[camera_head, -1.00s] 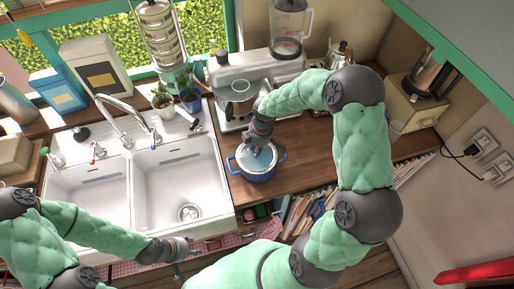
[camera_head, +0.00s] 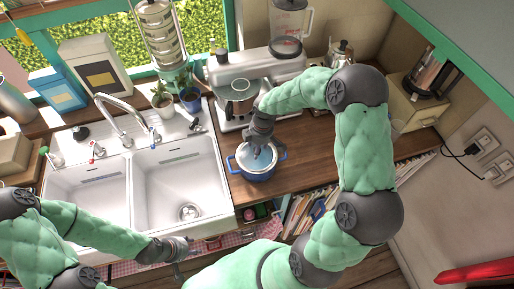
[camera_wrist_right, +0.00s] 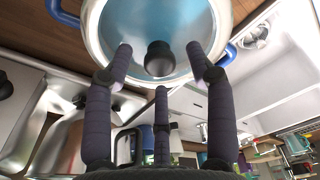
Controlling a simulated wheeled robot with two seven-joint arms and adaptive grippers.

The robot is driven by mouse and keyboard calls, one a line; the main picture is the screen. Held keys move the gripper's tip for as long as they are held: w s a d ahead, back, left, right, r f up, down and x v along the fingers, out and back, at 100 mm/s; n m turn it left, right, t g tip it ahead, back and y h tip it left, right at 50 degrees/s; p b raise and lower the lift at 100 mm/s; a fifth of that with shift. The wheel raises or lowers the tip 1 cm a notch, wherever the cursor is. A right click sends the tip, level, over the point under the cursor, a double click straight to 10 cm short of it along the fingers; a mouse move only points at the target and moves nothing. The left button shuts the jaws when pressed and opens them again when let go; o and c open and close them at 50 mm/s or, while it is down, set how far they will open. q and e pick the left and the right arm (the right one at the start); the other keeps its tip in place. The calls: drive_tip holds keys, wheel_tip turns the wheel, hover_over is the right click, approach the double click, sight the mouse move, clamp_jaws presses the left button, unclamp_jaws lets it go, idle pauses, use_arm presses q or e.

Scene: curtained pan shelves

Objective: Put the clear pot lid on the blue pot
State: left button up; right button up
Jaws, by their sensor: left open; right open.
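The blue pot (camera_head: 258,176) stands on the wooden counter just right of the sink; one of its blue handles (camera_wrist_right: 66,14) shows in the right wrist view. The clear lid (camera_wrist_right: 190,30) lies over the pot's opening, with its dark knob (camera_wrist_right: 159,58) in the middle. Whether it sits fully flat on the rim I cannot tell. My right gripper (camera_head: 262,148) is over the lid, its fingers open around the knob and apart from it in the right wrist view (camera_wrist_right: 161,62). My left gripper (camera_head: 180,249) is open and empty in front of the sink.
The double white sink (camera_head: 180,185) is left of the pot. A coffee machine (camera_head: 255,85) stands behind it, and small potted plants (camera_head: 162,97) stand at the window. The wooden counter (camera_head: 310,150) right of the pot is partly clear beneath my right arm.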

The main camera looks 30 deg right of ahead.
wheel_tip(320, 180, up, 11)
drive_tip(key=d, duration=0.1)
drive_tip(key=shift+s, duration=0.4)
drive_tip(key=shift+f, duration=0.1)
idle(0.6)
